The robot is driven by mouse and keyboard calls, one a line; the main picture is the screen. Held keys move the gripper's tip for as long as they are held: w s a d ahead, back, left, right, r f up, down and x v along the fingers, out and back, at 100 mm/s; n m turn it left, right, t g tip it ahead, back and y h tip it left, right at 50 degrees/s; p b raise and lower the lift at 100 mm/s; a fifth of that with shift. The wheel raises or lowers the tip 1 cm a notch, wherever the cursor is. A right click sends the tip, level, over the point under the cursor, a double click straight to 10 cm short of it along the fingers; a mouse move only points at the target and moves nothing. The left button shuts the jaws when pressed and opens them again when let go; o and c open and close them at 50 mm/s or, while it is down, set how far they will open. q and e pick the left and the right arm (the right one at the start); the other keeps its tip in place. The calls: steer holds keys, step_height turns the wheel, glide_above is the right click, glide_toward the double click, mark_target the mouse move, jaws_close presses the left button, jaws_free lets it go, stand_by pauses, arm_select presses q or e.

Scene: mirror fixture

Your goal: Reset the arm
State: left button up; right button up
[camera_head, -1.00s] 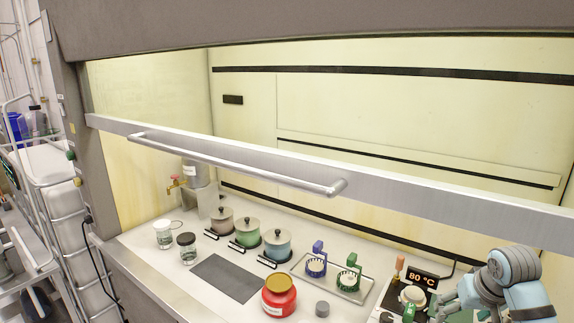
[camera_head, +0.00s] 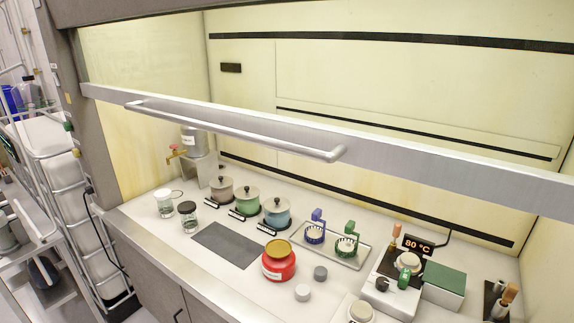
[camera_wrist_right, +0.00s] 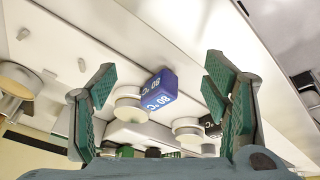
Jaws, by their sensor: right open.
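My right gripper (camera_wrist_right: 160,78) shows in the right wrist view with its two green-padded fingers spread wide apart. I see nothing held between them. A blue block marked "80 °C" (camera_wrist_right: 158,90) shows beyond the gap between the fingers, apart from them. Neither of my arms shows in the head view, and my left gripper is in no view.
A raised sash with a bar handle (camera_head: 240,133) crosses the hood. On the worktop stand a red jar (camera_head: 279,262), several lidded pots (camera_head: 277,212), a tray (camera_head: 345,262), a hot plate reading 80 °C (camera_head: 382,284) and a green-topped box (camera_head: 444,283). A dark mat (camera_head: 227,246) is bare.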

steer(key=s+a+f, duration=0.2)
steer(key=s+a, duration=0.1)
steer(key=s, duration=0.5)
steer(key=s+a+f, duration=0.1)
steer(key=s+a, duration=0.2)
steer(key=s, duration=0.5)
step_height(320, 180, down, 24)
steer(key=s+d+r+g+b, duration=0.1)
steer(key=s+d+g+b, duration=0.1)
steer(key=b, duration=0.1)
arm_select(q)
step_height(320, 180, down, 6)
steer(key=b, duration=0.2)
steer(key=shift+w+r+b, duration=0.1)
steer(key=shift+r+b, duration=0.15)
steer(key=shift+b, duration=0.05)
arm_select(e)
steer(key=s+f, duration=1.3)
steer(key=shift+s+d+f+g, duration=0.2)
steer(key=shift+d+f+g, duration=0.1)
steer(key=shift+d, duration=0.15)
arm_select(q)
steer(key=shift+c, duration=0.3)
arm_select(e)
steer(key=shift+c, duration=0.4)
